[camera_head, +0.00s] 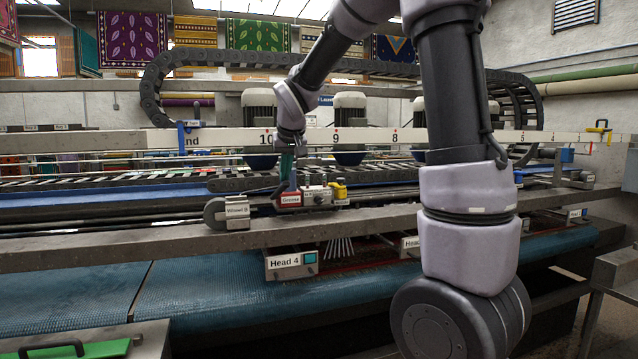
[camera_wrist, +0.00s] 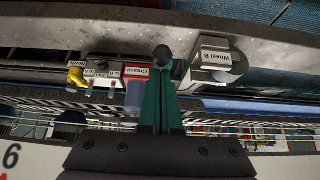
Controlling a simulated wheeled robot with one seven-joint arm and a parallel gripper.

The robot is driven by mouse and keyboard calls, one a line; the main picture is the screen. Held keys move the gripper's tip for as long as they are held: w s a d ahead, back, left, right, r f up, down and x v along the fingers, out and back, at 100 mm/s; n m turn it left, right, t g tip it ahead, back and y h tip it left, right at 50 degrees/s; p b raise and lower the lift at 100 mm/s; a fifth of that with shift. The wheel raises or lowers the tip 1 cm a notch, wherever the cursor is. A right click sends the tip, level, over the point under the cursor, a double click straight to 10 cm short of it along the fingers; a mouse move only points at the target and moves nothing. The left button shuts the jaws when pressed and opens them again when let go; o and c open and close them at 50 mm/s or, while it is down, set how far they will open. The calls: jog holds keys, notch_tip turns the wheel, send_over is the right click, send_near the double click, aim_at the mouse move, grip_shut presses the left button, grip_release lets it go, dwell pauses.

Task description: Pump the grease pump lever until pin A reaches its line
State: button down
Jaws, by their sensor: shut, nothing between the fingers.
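The grease pump is a small red block labelled "Grease" (camera_head: 291,199) on the machine's grey beam. It also shows in the wrist view (camera_wrist: 135,73), upside down. In the wrist view a dark round knob (camera_wrist: 162,53), seemingly the lever's end, shows at the fingertips (camera_wrist: 161,72). I cannot tell whether they touch. The lever's shaft is hidden.
A "Wheel B" block (camera_head: 237,210) with a roller stands left of the pump. A yellow fitting (camera_head: 339,190) is at its right. The "Head 4" box (camera_head: 291,264) hangs below the beam.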

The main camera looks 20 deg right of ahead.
jog(key=shift+f, duration=2.5)
notch_tip(320, 180, up, 10)
jog(key=shift+f, duration=0.15)
jog(key=shift+r, duration=0.2)
jog(key=shift+s, duration=0.1)
jog(key=m, duration=0.1)
send_near(285, 189)
jog(key=s+d+r, duration=0.2)
jog(key=d+r, duration=0.2)
jog(key=s+d+f+m+y, duration=0.1)
jog(key=s+f, duration=0.1)
jog(key=s, duration=0.9)
jog(key=s+f+m+y, duration=0.1)
jog(key=s+f+m, duration=0.1)
jog(key=s, duration=0.9)
jog(key=shift+d, duration=0.4)
